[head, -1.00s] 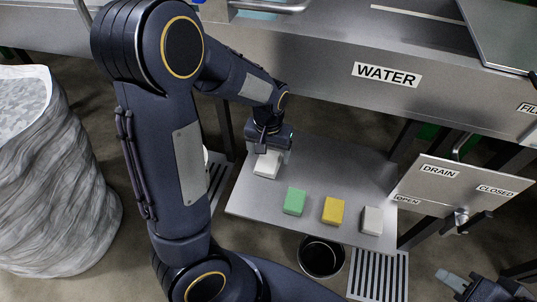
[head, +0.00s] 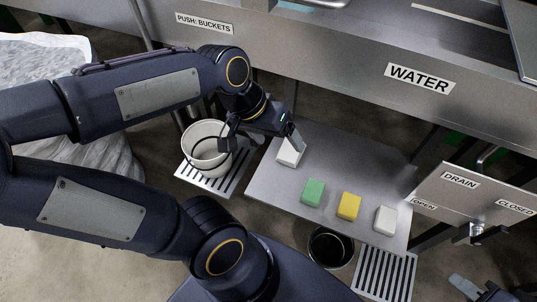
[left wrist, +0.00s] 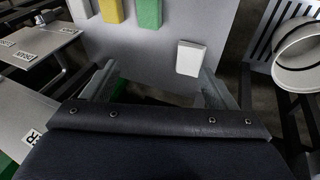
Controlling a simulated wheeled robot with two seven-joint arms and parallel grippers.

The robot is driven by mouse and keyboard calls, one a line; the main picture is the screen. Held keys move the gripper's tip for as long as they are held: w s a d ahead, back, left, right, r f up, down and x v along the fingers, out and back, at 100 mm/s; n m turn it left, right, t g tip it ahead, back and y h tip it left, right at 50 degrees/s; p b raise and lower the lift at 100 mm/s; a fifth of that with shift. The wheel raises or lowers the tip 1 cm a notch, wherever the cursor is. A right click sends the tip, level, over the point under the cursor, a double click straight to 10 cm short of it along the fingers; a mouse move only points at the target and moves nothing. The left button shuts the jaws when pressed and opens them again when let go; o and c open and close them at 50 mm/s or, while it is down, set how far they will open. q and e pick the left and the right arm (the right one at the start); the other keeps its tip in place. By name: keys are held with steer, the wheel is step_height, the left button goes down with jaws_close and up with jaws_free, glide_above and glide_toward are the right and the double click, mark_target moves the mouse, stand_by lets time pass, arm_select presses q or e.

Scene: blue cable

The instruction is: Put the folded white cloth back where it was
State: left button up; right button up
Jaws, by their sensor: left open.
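The folded white cloth (head: 289,152) lies as a small white block at the back left of the grey metal shelf. It also shows in the left wrist view (left wrist: 190,58), close to one fingertip. My left gripper (head: 264,141) is open, with one finger in front of the cloth's upper right edge and the other out to the left. In the left wrist view the space between its fingertips (left wrist: 158,80) is empty. I cannot tell whether the finger touches the cloth. My right gripper (head: 478,290) is only partly in view at the bottom right.
Green (head: 313,193), yellow (head: 349,206) and pale grey (head: 385,220) blocks stand in a row on the shelf (head: 275,190). A white bucket (head: 207,163) stands on a floor grate at left. A dark bucket (head: 328,262) is below the shelf's front edge.

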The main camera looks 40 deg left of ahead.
arm_select(q)
steer(key=s+d+t, duration=0.2)
steer(key=s, duration=0.3)
steer(key=shift+s+r+m, duration=0.15)
steer(key=shift+s+m, duration=0.15)
steer(key=shift+s, duration=0.05)
steer(key=shift+r, duration=0.1)
step_height(320, 180, up, 12)
steer(key=p, duration=1.1)
steer(key=shift+f+p, duration=0.2)
steer(key=shift+p, duration=0.15)
